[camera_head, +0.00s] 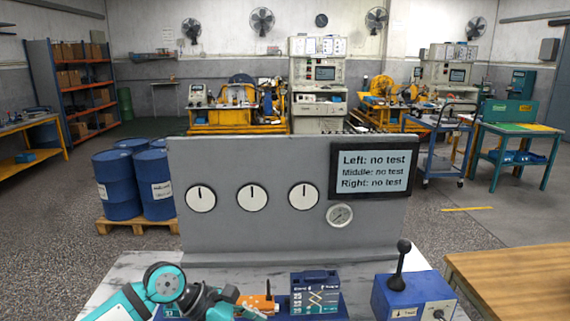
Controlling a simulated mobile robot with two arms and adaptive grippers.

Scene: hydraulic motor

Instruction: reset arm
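My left arm comes in at the bottom left, teal and black. Its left gripper (243,307) is low in front of the grey panel, close to a small orange part (260,302); whether they touch and how its fingers stand cannot be made out. A blue-grey valve block with a printed schematic (315,293) stands right of it. A blue control box (412,297) with a black lever (400,262) stands further right, its lever upright. A screen (374,171) reads "no test" for left, middle and right. My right gripper is not in view.
The upright grey panel (230,229) with several round gauges stands behind the parts on a pale marbled table (119,277). A wooden table (515,277) is at the right. Blue barrels (117,187) stand on a pallet behind left. Tabletop shows free between the block and control box.

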